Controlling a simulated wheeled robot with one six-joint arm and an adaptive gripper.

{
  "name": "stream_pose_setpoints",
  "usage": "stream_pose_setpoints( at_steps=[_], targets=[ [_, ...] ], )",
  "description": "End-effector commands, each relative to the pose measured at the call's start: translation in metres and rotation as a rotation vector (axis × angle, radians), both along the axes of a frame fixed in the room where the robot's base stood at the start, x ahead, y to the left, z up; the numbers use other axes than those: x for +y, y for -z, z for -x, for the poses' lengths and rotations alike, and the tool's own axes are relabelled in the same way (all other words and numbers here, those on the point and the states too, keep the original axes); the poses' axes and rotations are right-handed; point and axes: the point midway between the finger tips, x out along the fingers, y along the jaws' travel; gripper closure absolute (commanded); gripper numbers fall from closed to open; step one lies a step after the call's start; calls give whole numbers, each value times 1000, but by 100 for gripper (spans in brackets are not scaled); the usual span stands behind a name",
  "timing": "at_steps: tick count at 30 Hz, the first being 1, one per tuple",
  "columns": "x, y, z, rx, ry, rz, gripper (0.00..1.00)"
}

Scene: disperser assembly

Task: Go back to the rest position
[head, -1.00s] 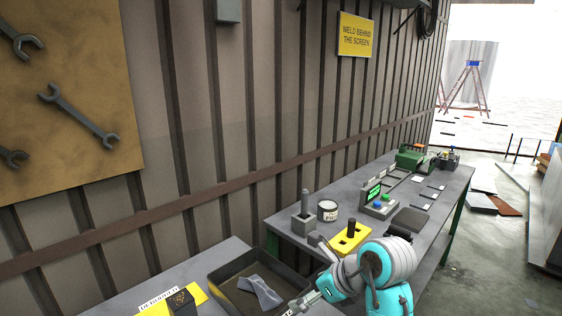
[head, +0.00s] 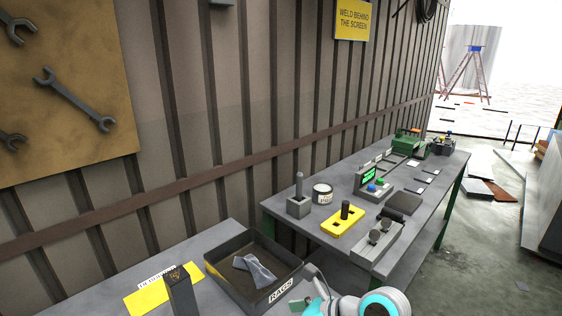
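My arm shows only at the bottom edge of the head view, right of centre, as white and teal links in front of the bench with the rag tray. I cannot make out my gripper's fingers in the head view; that end of the arm seems to be below the picture. Whether it holds anything is hidden.
A dark tray labelled RAGS (head: 222,281) holds a grey cloth (head: 256,270). A dark upright block (head: 180,295) stands by a yellow plate (head: 147,302). The far bench carries a yellow block (head: 338,225), a can (head: 322,194) and a grey two-knob fixture (head: 366,250).

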Motion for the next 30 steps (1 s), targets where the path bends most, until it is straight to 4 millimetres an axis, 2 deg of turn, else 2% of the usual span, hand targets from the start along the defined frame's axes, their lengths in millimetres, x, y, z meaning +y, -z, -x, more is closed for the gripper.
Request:
stream_pose_setpoints(
  at_steps=[3,6,10,14,18,23,30],
  targets=[
    [17,16,37,49,-26,-155,0],
    [29,19,68,98,-36,-307,0],
    [38,17,108,173,-31,-507,0],
    [38,10,144,262,-4,-713,0],
    [30,-2,177,372,47,-934,0],
    [9,-14,208,512,137,-1183,0],
    [-39,-21,243,745,329,-1549,0]
  ],
)
